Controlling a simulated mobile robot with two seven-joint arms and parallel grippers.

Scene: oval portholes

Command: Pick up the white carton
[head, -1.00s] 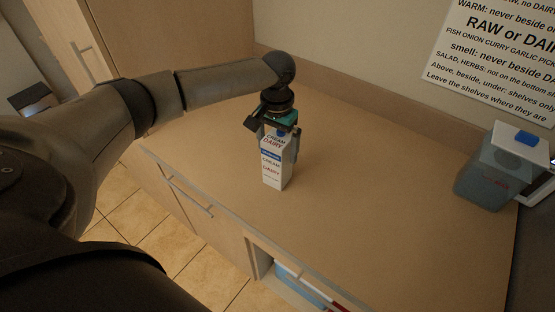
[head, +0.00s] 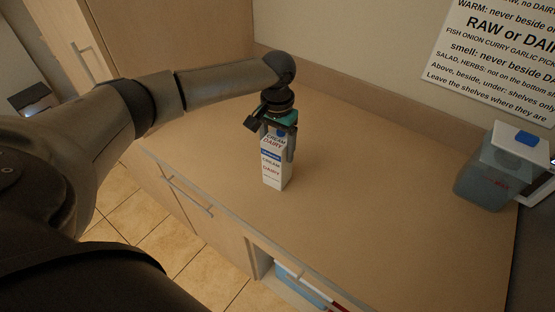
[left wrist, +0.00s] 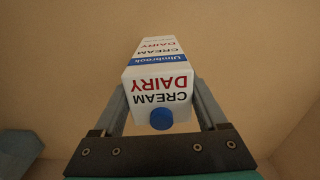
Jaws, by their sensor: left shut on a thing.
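The white carton (head: 272,172), printed "CREAM DAIRY" with a blue band, stands upright on the wooden counter. My left gripper (head: 279,143) comes down on it from above and is shut on its upper part. In the left wrist view the carton (left wrist: 158,88) sits between the two fingers of the gripper (left wrist: 161,108), with its blue cap toward the camera. From these frames I cannot tell whether its base is clear of the counter. My right gripper is not in view.
The counter (head: 360,200) around the carton is bare. A bluish clear container (head: 494,175) with a blue-marked lid stands at the right. A wall sign (head: 495,60) hangs behind. Below the front edge are a drawer handle (head: 187,195) and an open shelf with a blue item (head: 300,289).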

